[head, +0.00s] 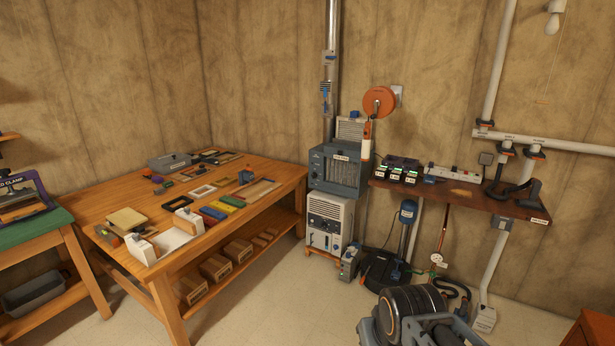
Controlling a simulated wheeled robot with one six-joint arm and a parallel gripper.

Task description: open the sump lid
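A dark, round, low cover (378,275), which looks like the sump lid, lies on the floor by the back wall, right of the stacked grey machines. It appears flat and closed. A blue-topped upright pump or pipe (407,213) rises from it, and small blue and grey parts sit on or beside it. Its right edge is partly hidden by hoses and a dark ribbed shape at the bottom. I cannot make out gripper fingers in this view.
A dark ribbed shape with an orange ring (395,317) fills the bottom right foreground. A wooden workbench (130,203) with tools stands left. A wall shelf (463,196) hangs over the cover's right side. The floor (285,300) between bench and cover is clear.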

